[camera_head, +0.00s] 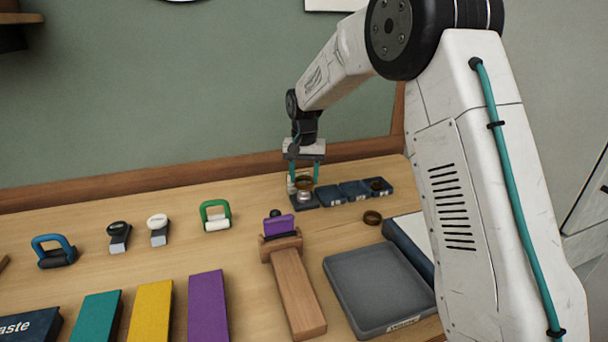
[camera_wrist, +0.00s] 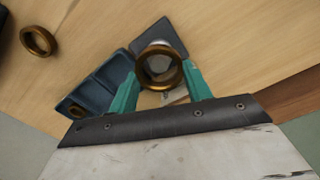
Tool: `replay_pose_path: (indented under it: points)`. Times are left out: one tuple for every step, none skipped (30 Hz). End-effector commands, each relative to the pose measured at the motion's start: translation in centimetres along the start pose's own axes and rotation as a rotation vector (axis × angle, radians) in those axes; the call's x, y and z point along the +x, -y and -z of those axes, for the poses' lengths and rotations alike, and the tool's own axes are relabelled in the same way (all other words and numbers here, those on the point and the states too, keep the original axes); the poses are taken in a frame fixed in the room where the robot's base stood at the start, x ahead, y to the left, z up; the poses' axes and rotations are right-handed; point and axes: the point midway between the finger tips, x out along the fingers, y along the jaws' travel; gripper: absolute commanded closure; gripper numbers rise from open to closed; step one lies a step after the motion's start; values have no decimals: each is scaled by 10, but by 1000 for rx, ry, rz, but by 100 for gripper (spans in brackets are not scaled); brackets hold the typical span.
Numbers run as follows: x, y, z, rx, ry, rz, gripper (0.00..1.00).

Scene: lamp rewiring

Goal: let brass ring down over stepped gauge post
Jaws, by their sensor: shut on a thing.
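My gripper (camera_head: 305,172) is shut on a brass ring (camera_head: 303,183), which it holds over the stepped gauge post (camera_head: 305,195). In the wrist view my teal fingers (camera_wrist: 160,88) grip the same brass ring (camera_wrist: 160,52) from both sides. The post is silver and stands on a dark square base (camera_head: 306,203). In the wrist view part of the post and its base (camera_wrist: 153,32) shows through and behind the ring. I cannot tell whether the ring is touching the post or still above it.
Dark compartments (camera_head: 342,192) stand right of the post, one holding a brass ring (camera_head: 377,184). Another brass ring (camera_head: 372,217) lies loose on the table. A grey tray (camera_head: 375,285) and a wooden block with a purple piece (camera_head: 279,224) are in front.

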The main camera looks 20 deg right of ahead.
Motion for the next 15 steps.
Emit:
replay_pose_path:
  points:
    - [1,0,0,0,0,0,73]
    - [1,0,0,0,0,0,73]
    - [2,0,0,0,0,0,73]
    - [2,0,0,0,1,0,73]
    - [3,0,0,0,1,0,73]
    - [4,0,0,0,1,0,73]
    - [4,0,0,0,1,0,73]
    - [4,0,0,0,1,0,73]
    - [5,0,0,0,1,0,73]
    - [6,0,0,0,0,0,73]
    - [6,0,0,0,0,0,73]
    - [7,0,0,0,0,0,73]
    - [7,0,0,0,0,0,73]
    - [7,0,0,0,0,0,73]
    - [8,0,0,0,0,0,73]
